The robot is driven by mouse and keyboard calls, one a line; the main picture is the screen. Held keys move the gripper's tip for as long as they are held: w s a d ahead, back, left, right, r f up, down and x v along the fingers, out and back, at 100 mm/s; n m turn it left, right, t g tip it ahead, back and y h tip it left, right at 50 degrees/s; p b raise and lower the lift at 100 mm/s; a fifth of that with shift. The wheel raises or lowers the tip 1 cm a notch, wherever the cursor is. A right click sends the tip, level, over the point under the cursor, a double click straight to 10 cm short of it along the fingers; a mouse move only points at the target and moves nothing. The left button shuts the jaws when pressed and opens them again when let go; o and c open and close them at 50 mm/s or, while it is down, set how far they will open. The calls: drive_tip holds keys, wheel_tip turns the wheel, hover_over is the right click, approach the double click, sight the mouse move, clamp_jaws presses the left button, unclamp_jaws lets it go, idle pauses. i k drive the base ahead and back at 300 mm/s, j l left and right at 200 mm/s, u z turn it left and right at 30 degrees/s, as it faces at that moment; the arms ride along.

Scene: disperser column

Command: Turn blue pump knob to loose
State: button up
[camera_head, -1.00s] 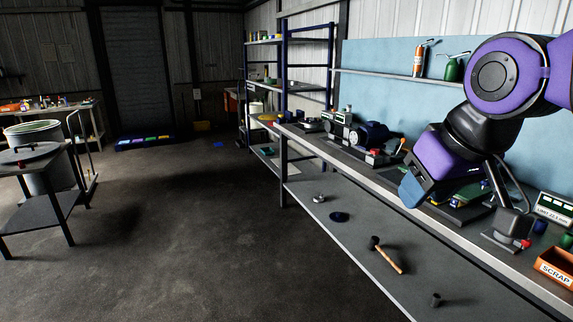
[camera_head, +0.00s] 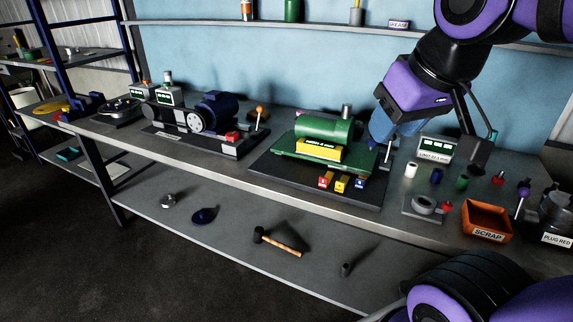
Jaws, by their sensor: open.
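A dark blue motor-like pump (camera_head: 218,112) stands on a black base plate on the bench, left of centre. A lever with an orange ball (camera_head: 259,110) and a small red block (camera_head: 232,136) are beside it. A green machine (camera_head: 323,138) with a yellow block stands on a black plate at the centre. At its front edge are small red, yellow and blue blocks, the blue one (camera_head: 360,184) at the right. I cannot tell which part is the blue pump knob.
An orange scrap bin (camera_head: 486,221), a grey ring-shaped part (camera_head: 424,206) and a small display (camera_head: 435,149) are on the bench to the right. A hammer (camera_head: 278,242) lies on the lower shelf. The bench's front strip is mostly clear.

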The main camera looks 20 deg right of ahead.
sight(371, 144)
drive_tip(key=i+j+z, duration=0.3)
drive_tip(key=z, duration=0.15)
drive_tip(key=i+j+z, duration=0.2)
drive_tip(key=j+z, duration=0.45)
drive_tip(key=j, duration=0.3)
